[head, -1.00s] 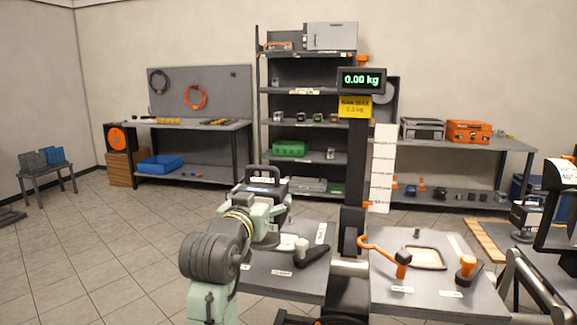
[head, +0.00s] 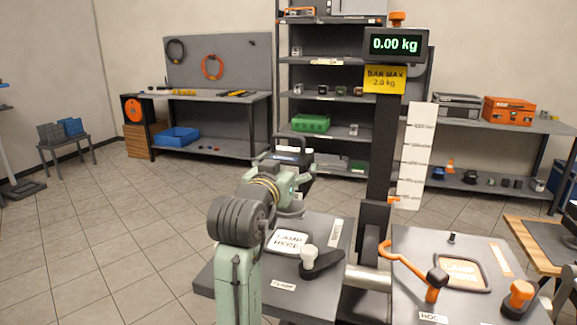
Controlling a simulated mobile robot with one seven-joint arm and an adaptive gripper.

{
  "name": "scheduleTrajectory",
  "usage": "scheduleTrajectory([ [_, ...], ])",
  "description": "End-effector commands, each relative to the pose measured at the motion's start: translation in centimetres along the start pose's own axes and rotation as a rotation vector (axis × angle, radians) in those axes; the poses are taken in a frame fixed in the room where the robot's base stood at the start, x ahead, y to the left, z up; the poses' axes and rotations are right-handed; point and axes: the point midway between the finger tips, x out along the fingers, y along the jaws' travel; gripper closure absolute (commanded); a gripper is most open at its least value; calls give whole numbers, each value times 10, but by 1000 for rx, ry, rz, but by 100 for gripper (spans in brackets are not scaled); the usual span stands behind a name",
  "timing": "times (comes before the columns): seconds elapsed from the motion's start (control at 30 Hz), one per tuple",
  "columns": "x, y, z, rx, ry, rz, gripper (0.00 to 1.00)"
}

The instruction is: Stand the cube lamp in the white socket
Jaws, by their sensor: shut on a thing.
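The cube lamp (head: 291,155) is a dark block with a carry handle on top, seen in the head view. My gripper (head: 293,184) is shut on it and holds it up beyond the back edge of the left platform; the fingers are mostly hidden by my own wrist. The white socket (head: 287,241) is a white-framed square marked "LAMP HERE" on the left grey platform (head: 318,303). It lies in front of and below the lamp, empty. A dark clamp lever with a white knob (head: 310,258) stands just right of it.
A dark column (head: 384,150) with a "0.00 kg" display (head: 395,44) rises between the platforms. Open tiled floor lies at left.

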Motion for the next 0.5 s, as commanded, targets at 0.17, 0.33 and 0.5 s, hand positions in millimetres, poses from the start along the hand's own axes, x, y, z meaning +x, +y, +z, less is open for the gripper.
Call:
scheduleTrajectory([
  [0.17,0,0,17,1,4,0,78],
  [0.33,1,0,33,1,4,0,78],
  [0.5,2,0,49,1,5,0,78],
])
